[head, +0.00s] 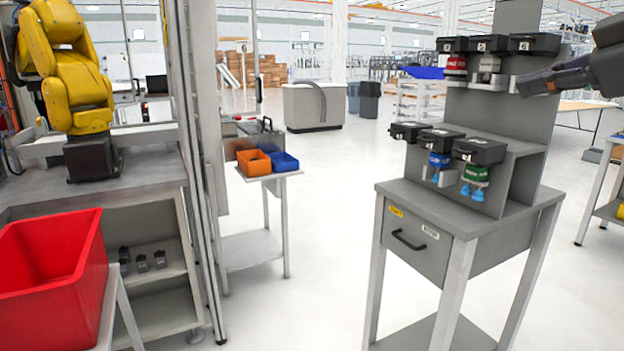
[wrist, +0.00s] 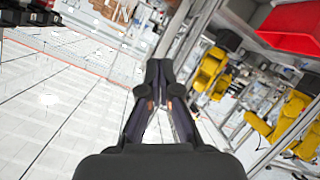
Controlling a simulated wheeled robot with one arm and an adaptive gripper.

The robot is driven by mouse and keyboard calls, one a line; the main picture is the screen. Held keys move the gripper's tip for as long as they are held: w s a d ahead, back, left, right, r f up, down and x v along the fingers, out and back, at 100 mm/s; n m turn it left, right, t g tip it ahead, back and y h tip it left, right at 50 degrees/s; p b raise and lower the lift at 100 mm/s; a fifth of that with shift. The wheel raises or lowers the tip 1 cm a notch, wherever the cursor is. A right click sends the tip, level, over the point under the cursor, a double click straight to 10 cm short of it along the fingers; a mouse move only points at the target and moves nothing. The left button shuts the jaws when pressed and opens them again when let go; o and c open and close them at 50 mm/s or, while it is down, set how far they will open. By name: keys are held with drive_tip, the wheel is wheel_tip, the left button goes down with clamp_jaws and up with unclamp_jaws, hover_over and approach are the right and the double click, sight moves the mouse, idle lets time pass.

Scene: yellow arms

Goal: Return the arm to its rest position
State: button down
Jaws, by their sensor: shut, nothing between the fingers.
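My gripper (wrist: 160,82) is shut and empty in the wrist view, its two dark fingers meeting at the tips over open floor. In the head view my gripper (head: 524,86) reaches in from the right edge, pointing left. It appears in front of the upper part of a grey tool stand (head: 545,105); I cannot tell the gap between them. My arm enters at the upper right, and most of it is out of frame.
The stand holds black boxes and coloured tools, including a red one (head: 455,66) and a green one (head: 476,174). A red bin (head: 50,265) and a yellow robot arm (head: 65,65) are at left. Orange (head: 254,162) and blue (head: 285,162) bins sit on a small table. Floor between is clear.

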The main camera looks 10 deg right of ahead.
drive_tip(key=a+f+m+g+p, duration=0.1)
drive_tip(key=a+f+g+p, duration=0.4)
drive_tip(key=a, duration=0.4)
drive_tip(key=a+f+m+g+p, duration=0.1)
drive_tip(key=a+f+g+p, duration=0.1)
drive_tip(key=a+f+p, duration=0.55)
drive_tip(key=s+a+f+m+g+h+p, duration=0.1)
drive_tip(key=s+f+m+g+p, duration=0.2)
drive_tip(key=s, duration=0.6)
drive_tip(key=s+a+f+m+g+h+p, duration=0.1)
drive_tip(key=s+f+m+g+h+p, duration=0.1)
drive_tip(key=s+f+m+g+p, duration=0.2)
drive_tip(key=s+f+g+p, duration=0.1)
drive_tip(key=s+f+p, duration=0.2)
drive_tip(key=s+f, duration=0.2)
drive_tip(key=shift+s+g+p, duration=0.15)
drive_tip(key=shift+g+p, duration=0.15)
drive_tip(key=shift+p, duration=0.05)
